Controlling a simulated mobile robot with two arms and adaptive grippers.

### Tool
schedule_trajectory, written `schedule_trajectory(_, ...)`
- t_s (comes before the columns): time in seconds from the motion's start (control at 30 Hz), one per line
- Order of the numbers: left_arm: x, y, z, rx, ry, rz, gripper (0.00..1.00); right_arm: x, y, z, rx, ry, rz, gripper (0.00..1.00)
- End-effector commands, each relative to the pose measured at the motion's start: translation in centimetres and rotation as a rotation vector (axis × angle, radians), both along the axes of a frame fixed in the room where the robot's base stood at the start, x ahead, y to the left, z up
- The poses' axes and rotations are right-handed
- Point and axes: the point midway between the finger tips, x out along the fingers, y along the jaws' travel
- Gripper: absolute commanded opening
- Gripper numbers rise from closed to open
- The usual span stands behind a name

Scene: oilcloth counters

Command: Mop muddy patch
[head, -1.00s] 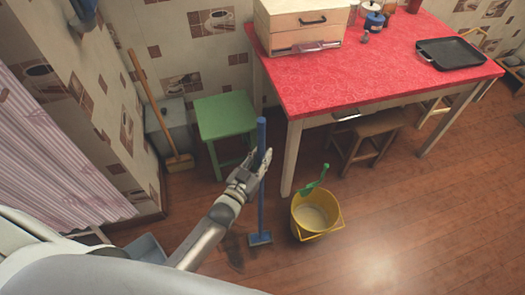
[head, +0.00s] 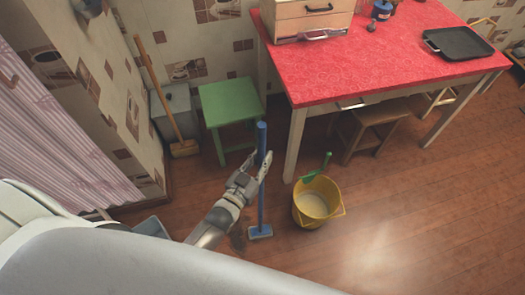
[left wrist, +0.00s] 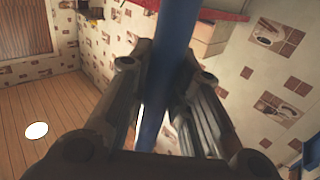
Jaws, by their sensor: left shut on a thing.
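A blue mop (head: 261,205) stands nearly upright on the wooden floor, its flat head (head: 260,232) down. My left gripper (head: 262,168) is shut around the upper part of its handle. In the left wrist view the blue handle (left wrist: 172,50) passes between the gripper's fingers (left wrist: 160,95). A dark muddy patch (head: 238,238) shows on the floor just left of the mop head, partly hidden by my arm. My right gripper is not in view.
A yellow bucket (head: 316,205) with pale liquid and a green-handled thing (head: 318,168) stands right of the mop. A green stool (head: 230,105), a broom (head: 170,110) and a red-topped table (head: 375,55) stand behind. Floor at right is clear.

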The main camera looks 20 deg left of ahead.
Motion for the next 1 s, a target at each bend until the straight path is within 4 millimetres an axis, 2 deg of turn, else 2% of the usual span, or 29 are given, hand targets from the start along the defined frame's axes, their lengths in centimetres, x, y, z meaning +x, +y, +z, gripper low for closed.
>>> schedule_trajectory(0.2, -1.9, -0.5, 0.0, -0.001, 0.000, 0.000, 0.00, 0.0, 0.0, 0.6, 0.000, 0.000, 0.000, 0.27)
schedule_trajectory(0.63, -2.6, -0.6, -0.2, -0.001, 0.006, 0.000, 0.00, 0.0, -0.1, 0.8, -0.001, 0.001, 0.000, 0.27)
schedule_trajectory(1.0, -6.1, -1.3, 0.0, -0.002, 0.007, 0.000, 0.00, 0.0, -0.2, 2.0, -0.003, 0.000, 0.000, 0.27)
